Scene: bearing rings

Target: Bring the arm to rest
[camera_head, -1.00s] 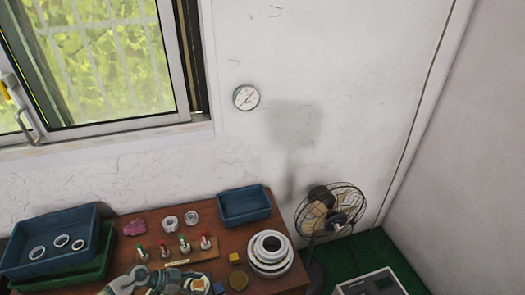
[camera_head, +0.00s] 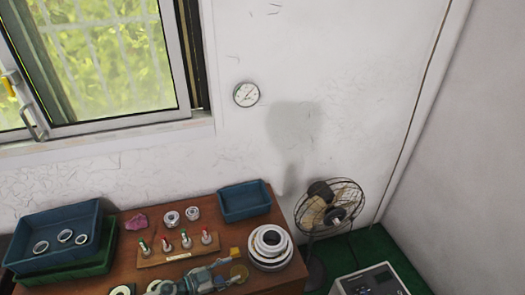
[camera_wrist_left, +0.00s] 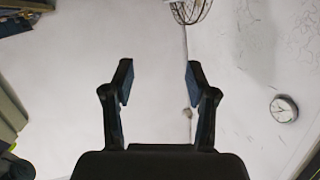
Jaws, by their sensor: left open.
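The fingertips are small and hard to make out there. In the left wrist view my left gripper (camera_wrist_left: 158,82) shows its two dark fingers wide apart with nothing between them. Beyond the fingers is pale wall. My right gripper is in neither view.
The table (camera_head: 122,260) holds a pegboard (camera_head: 160,251), stacked white rings (camera_head: 266,258), a yellow block (camera_head: 234,252) and a blue bin (camera_head: 245,205). A blue tray (camera_head: 62,217) with rings stands left. A fan (camera_head: 330,215) stands right.

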